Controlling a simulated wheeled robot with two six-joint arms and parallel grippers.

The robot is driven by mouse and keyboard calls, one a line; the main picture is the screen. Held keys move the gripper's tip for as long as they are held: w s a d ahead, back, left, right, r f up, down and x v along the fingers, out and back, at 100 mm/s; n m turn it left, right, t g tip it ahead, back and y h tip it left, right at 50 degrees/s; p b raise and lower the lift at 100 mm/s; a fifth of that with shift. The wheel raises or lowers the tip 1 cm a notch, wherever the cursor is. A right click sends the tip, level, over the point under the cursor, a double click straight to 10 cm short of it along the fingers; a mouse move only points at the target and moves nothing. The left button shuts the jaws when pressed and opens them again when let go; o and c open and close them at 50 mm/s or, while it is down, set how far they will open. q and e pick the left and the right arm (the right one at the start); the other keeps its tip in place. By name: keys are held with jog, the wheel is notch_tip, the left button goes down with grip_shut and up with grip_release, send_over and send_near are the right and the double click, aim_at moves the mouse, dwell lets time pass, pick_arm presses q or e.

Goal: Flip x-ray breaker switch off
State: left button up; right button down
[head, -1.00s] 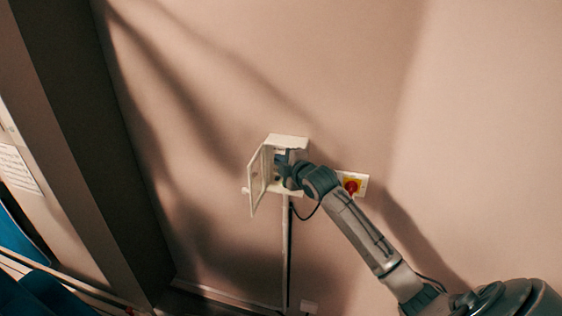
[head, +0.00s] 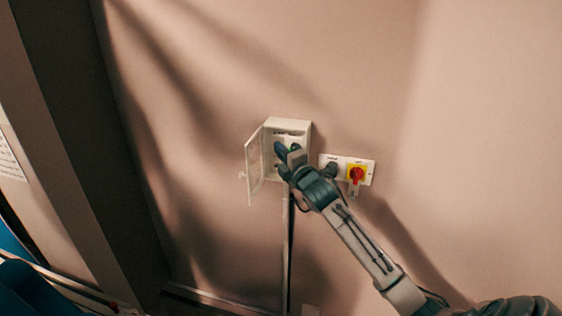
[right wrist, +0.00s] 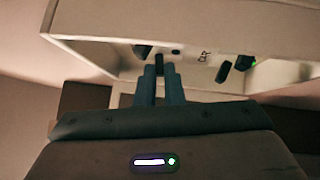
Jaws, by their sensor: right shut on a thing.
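A white breaker box (head: 289,122) is fixed to the wall in the head view, with its door (head: 254,168) swung open to the left. My right gripper (head: 287,151) reaches into the box front and covers part of its inside. In the right wrist view the two fingers (right wrist: 159,76) are close together, with a small dark breaker switch (right wrist: 159,60) between their tips. Other dark switches (right wrist: 223,72) sit to the right, one beside a green light. My left gripper is not in view.
A wall plate (head: 344,160) right of the box carries a dark knob (head: 331,168) and a red rotary switch (head: 357,175) on yellow, close to my right arm. A conduit (head: 286,250) runs down below the box. The wall above is clear.

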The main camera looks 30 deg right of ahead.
jog(key=shift+d+f+n+t+b, duration=0.1)
jog(key=shift+f+n+t+b, duration=0.3)
jog(key=shift+n+t+b, duration=0.45)
jog(key=shift+g, duration=0.25)
jog(key=shift+r, duration=0.1)
jog(key=c, duration=1.5)
grip_release()
jog(key=shift+c, duration=0.2)
jog(key=b+v, duration=0.6)
jog(key=v, duration=0.4)
jog(key=shift+s, duration=0.35)
